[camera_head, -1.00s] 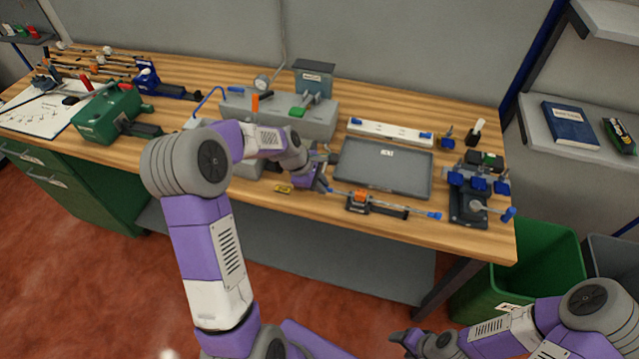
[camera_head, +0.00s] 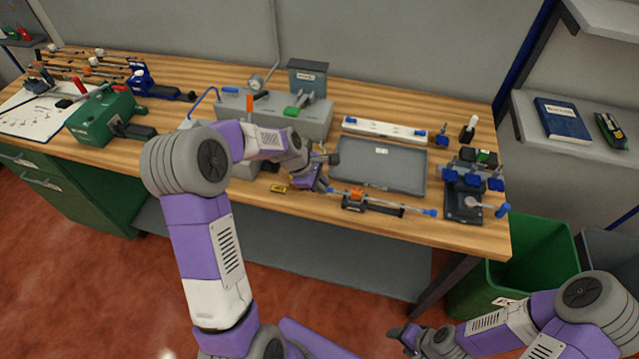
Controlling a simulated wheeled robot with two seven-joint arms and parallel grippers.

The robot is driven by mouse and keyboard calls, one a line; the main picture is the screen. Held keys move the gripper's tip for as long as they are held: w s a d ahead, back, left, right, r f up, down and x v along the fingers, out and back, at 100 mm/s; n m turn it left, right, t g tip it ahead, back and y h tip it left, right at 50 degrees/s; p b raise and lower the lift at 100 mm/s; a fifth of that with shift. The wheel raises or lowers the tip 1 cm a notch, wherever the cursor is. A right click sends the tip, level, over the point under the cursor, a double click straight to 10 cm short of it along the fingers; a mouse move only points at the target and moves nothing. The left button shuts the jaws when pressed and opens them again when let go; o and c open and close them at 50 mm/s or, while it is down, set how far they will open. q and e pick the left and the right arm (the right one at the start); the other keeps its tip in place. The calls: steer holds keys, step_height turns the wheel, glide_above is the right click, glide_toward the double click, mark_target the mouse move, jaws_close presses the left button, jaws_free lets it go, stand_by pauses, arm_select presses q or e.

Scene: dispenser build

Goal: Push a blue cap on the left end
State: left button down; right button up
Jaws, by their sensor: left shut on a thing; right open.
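A thin rod (camera_head: 392,207) lies across a small black holder with an orange clamp (camera_head: 356,194) near the bench's front edge. A blue cap (camera_head: 430,212) sits on the rod's right end. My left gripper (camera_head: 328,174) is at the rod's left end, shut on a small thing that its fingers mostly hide. A bit of blue shows beside the fingers at that end. I cannot tell whether it is a cap seated on the rod. My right gripper (camera_head: 398,334) is open and empty, low in front of the bench.
A grey tray (camera_head: 380,168) lies just behind the rod. A black fixture with blue knobs (camera_head: 464,200) stands to the right, a grey press (camera_head: 280,117) behind my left arm. A green bin (camera_head: 520,265) stands at right.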

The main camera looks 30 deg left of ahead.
arm_select(q)
steer(key=shift+d, duration=0.35)
steer(key=c, duration=0.7)
jaws_free()
steer(key=shift+c, duration=0.2)
steer(key=shift+r, duration=0.1)
step_height(320, 180, up, 7)
steer(key=p, duration=0.6)
stand_by(0.5)
